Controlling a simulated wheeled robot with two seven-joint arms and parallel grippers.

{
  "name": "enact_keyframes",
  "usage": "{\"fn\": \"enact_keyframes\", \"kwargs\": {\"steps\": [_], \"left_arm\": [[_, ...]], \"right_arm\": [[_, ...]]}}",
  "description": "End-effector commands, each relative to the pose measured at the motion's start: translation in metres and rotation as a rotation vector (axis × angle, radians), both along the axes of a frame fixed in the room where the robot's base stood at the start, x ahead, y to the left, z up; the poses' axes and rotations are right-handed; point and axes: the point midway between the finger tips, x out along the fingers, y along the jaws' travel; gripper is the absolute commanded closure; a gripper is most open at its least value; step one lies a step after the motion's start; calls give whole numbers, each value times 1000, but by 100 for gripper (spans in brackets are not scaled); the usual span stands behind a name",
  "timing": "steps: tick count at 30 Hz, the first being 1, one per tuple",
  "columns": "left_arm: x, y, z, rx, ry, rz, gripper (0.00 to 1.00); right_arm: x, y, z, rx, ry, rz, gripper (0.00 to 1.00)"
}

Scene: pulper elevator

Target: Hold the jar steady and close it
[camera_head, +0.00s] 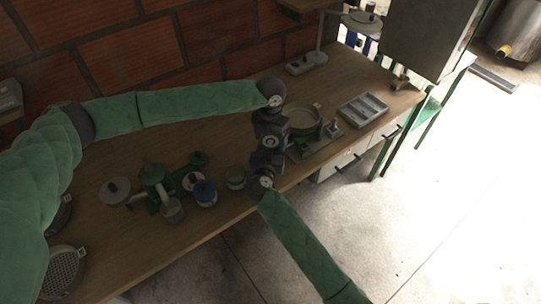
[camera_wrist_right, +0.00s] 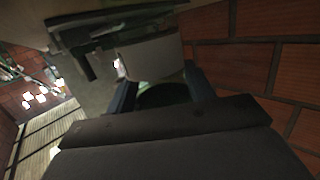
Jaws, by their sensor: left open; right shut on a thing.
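My left arm comes in from the left, and its dark gripper (camera_head: 284,124) hangs low over the middle of the bench, open. My right arm comes in from the bottom right, and its gripper (camera_head: 268,152) is close to the left one. In the right wrist view, the two bluish fingers of my right gripper (camera_wrist_right: 160,94) are shut on a dark, round, greenish-rimmed thing (camera_wrist_right: 162,97). I cannot tell whether this is the jar or its lid.
A grey compartment tray (camera_head: 363,109) lies further right. Sieves (camera_head: 64,268) lie at bottom left. The wooden bench front edge (camera_head: 215,232) is near.

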Motion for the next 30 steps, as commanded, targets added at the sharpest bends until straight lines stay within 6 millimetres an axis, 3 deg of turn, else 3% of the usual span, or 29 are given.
{"fn": "enact_keyframes", "kwargs": {"steps": [5,12,20,30], "left_arm": [[0,0,0,0,0,0,21],[0,0,0,0,0,0,66],[1,0,1,0,-1,-56,67],[1,1,0,1,-2,-511,67]], "right_arm": [[0,0,0,0,0,0,100],[0,0,0,0,0,0,100],[0,0,0,0,0,0,100],[0,0,0,0,0,0,100]]}}
